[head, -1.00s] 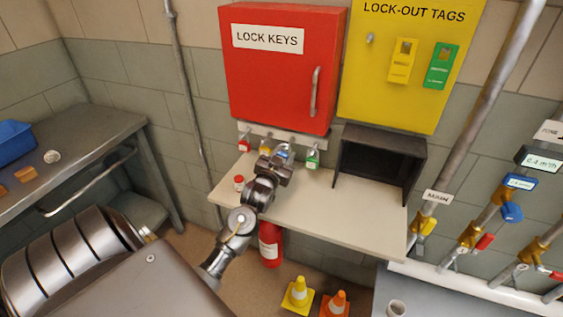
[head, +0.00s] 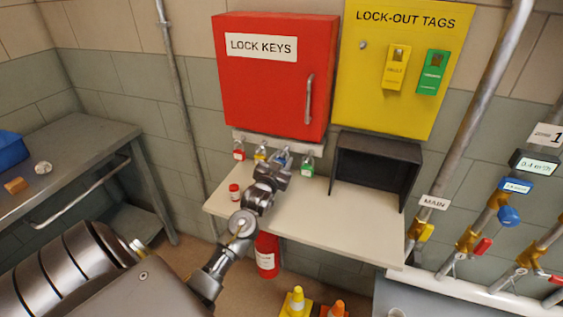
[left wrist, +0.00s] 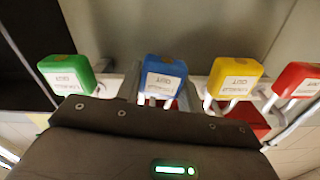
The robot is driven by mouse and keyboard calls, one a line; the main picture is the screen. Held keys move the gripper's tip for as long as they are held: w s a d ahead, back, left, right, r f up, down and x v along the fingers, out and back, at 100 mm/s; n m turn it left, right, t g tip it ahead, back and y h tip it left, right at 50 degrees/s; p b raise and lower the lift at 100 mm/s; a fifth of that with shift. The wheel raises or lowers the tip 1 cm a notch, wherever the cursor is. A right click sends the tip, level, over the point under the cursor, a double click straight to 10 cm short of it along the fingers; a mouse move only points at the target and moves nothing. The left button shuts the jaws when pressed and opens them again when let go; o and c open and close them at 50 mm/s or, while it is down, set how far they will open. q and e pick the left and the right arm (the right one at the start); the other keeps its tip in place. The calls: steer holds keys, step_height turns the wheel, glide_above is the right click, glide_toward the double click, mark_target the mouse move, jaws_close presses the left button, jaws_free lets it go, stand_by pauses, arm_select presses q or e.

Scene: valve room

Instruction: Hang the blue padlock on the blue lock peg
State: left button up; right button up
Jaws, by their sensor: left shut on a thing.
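The blue padlock (head: 283,157) is at the peg rail under the red cabinet, between a yellow padlock (head: 261,152) and a green padlock (head: 308,166). My left gripper (head: 277,168) is shut on it from the front. In the left wrist view the blue padlock (left wrist: 163,79) sits just beyond the dark gripper body (left wrist: 150,140), level with the row. My gripper covers part of the padlock, and the blue lock peg is hidden behind it. I cannot tell whether the shackle is around the peg. My right gripper is not in view.
A red padlock (head: 239,150) hangs at the rail's left end. The red cabinet (head: 272,85) is just above. The shelf's front is clear.

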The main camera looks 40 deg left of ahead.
arm_select(q)
steer(key=o, duration=1.1)
steer(key=shift+b+v, duration=0.75)
steer(key=shift+v, duration=4.65)
